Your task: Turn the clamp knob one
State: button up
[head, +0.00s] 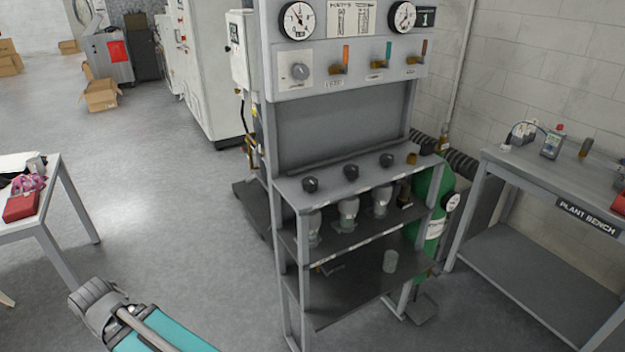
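A grey rack stands in the middle of the head view. Along its upper ledge (330,190) sits a row of dark round knobs: a left knob (310,184), a second knob (351,172), a third knob (386,160) and a dark knob at the right end (427,146). Any number marking them is too small to read, so I cannot tell which is clamp knob one. Pale jars (348,212) stand below the ledge, roughly under the knobs. Part of my arm shows at the lower left, apart from the rack. My gripper is not in view.
A green cylinder (432,205) stands at the rack's right. The plant bench (545,185) is further right, a white table (30,220) left. Floor between table and rack is clear.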

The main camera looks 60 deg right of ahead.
aim_at(310, 184)
jog(key=z, duration=0.1)
jog(key=k, duration=1.1)
jog(key=z, duration=2.05)
jog(key=i, duration=0.8)
